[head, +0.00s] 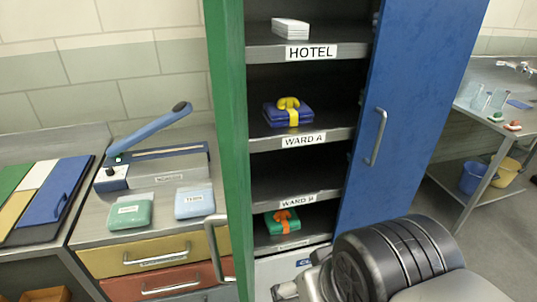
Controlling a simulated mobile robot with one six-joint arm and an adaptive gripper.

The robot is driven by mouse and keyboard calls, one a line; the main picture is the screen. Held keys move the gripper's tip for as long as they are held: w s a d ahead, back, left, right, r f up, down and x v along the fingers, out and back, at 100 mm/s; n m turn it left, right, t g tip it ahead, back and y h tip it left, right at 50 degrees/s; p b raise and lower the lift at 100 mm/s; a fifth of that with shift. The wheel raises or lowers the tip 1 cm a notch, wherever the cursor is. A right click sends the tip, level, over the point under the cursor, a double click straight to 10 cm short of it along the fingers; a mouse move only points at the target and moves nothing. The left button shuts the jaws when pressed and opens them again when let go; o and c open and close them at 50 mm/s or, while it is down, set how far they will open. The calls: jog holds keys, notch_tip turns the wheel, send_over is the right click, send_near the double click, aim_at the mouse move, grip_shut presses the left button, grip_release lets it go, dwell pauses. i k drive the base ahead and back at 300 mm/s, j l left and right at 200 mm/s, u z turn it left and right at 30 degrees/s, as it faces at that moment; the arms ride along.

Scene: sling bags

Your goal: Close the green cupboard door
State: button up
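The green cupboard door (229,150) stands open on the left side of the cupboard, seen nearly edge-on as a tall narrow panel. Its silver bar handle (217,250) sticks out to the left near the bottom of the picture. The blue cupboard door (410,110) stands open on the right, with a silver handle (376,137). My arm enters at the bottom right. What seems to be part of my gripper (286,291) shows at the bottom edge, right of the green door and apart from its handle. Its fingers are mostly hidden or cut off.
Labelled cupboard shelves (300,140) hold a white stack (290,28), a blue folded bag (288,112) and a green one (282,222). A counter with drawers (150,258) stands left, close to the green door's handle. A metal table (500,130) stands right.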

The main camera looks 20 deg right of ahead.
aim_at(224, 19)
jog(key=k+l, duration=0.15)
jog(key=l, duration=0.2)
jog(key=k+l, duration=0.1)
jog(key=l, duration=0.25)
jog(key=k+l, duration=0.15)
jog(key=l, duration=0.2)
jog(key=k+l, duration=0.15)
jog(key=l, duration=0.2)
jog(key=k+l, duration=0.15)
jog(key=l, duration=0.2)
